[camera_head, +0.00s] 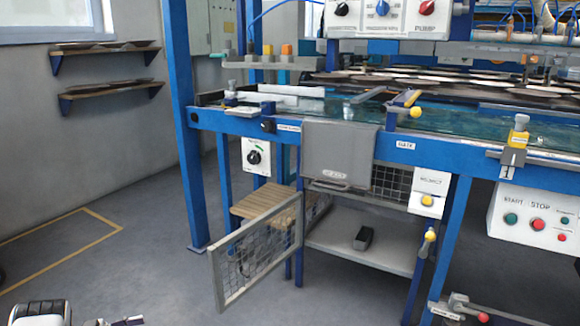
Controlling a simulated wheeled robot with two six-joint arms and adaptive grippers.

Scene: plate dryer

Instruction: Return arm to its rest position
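A part of my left arm (40,313) shows at the bottom left edge. Beside it a small light and dark piece (122,321), seemingly the tip of my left gripper, just enters the frame. The rest of it is cut off, so its opening cannot be seen. It is over the grey floor, apart from the plate dryer's blue frame (188,160), and nothing is seen held in it. My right gripper is not clearly seen.
A mesh door (257,250) stands open, swung out toward me. Behind it is a shelf (362,247) with a small black object (363,239). A control box (535,215) hangs at right. The floor (130,230) at left is free.

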